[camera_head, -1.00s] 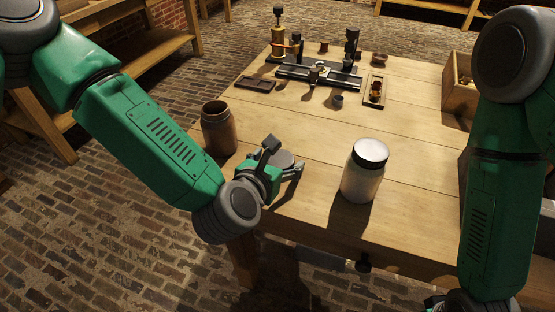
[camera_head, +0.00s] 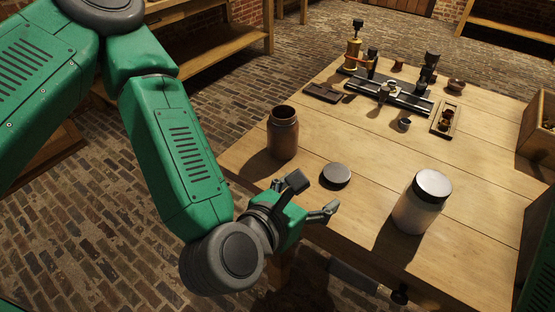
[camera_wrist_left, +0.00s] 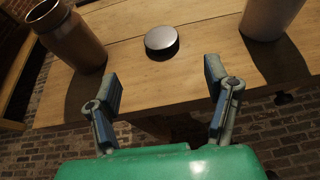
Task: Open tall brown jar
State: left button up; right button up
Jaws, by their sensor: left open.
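The tall brown jar (camera_head: 283,136) stands upright on the table with its mouth uncovered. It also shows at the upper left of the left wrist view (camera_wrist_left: 72,38). A dark round lid (camera_head: 336,175) lies flat on the table to the right of the brown jar, apart from it. In the left wrist view the lid (camera_wrist_left: 161,42) is ahead of the fingers. My left gripper (camera_head: 314,195) is open and empty, near the table's front left edge, in front of the lid. Its two spread fingers (camera_wrist_left: 164,95) show in the left wrist view. My right gripper is not visible.
A white jar (camera_head: 418,208) with a dark lid stands right of the loose lid. A metal apparatus (camera_head: 390,92), a small tray (camera_head: 445,120) and small cups sit at the back of the wooden table (camera_head: 350,135). A wooden crate (camera_head: 537,130) is at the right.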

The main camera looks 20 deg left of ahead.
pick_arm(q)
jog(key=s+a+f+m+g+y, duration=0.1)
jog(key=s+a+f+m+g, duration=0.35)
jog(key=f+m, duration=0.45)
jog(key=s+a+f+m+g, duration=0.3)
jog(key=s+f+m, duration=0.2)
jog(key=f+m, duration=0.4)
jog(key=s+a+f+m+g+y, duration=0.1)
jog(key=s+a+f+m+g, duration=0.1)
jog(key=s+a+m, duration=0.2)
jog(key=s+a+f+m+g+y, duration=0.2)
jog(key=s+a+f+m, duration=0.1)
jog(key=a+m, duration=0.7)
jog(key=shift+s+a+m+y, duration=0.3)
jog(key=shift+s+a, duration=0.35)
